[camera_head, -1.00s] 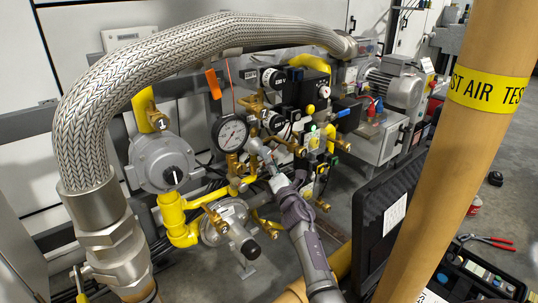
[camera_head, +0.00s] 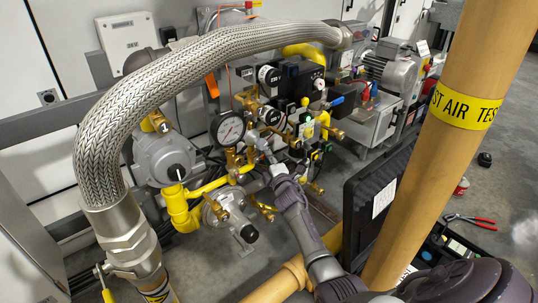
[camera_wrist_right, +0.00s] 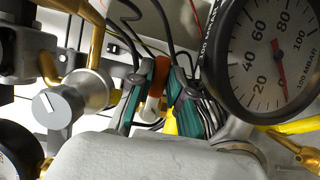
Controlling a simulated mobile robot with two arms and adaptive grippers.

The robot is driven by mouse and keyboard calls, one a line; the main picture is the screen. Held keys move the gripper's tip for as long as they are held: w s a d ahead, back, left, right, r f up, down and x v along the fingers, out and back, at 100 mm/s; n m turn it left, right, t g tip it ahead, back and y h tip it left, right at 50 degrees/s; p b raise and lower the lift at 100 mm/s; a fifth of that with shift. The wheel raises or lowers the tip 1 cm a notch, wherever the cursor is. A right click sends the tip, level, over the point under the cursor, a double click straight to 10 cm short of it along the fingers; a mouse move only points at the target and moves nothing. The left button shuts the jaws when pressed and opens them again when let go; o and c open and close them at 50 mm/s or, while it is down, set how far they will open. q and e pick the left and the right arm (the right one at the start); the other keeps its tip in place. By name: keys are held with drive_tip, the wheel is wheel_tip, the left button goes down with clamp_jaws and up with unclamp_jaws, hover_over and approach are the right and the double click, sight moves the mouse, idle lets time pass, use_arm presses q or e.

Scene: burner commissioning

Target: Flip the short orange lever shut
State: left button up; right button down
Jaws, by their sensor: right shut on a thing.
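My right gripper (camera_head: 262,147) reaches into the pipework just right of the round pressure gauge (camera_head: 229,129). In the right wrist view its two teal-padded fingers (camera_wrist_right: 160,88) are closed around a short orange lever (camera_wrist_right: 158,72). The orange part shows between the pads, with a pale part below it. In the head view the fingers and nearby fittings hide this lever, so its angle is hard to tell. My left gripper is not in view.
The gauge (camera_wrist_right: 268,55) is close beside the fingers in the wrist view. A grey knob (camera_wrist_right: 46,102) is on the other side. A longer orange handle (camera_head: 211,85) stands above the gauge. A braided hose (camera_head: 110,130) arches over, and a tan pipe (camera_head: 430,150) stands right.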

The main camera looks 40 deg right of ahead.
drive_tip(key=shift+f, duration=0.1)
idle(0.3)
drive_tip(key=c, duration=1.1)
unclamp_jaws()
wheel_tip(320, 180, up, 10)
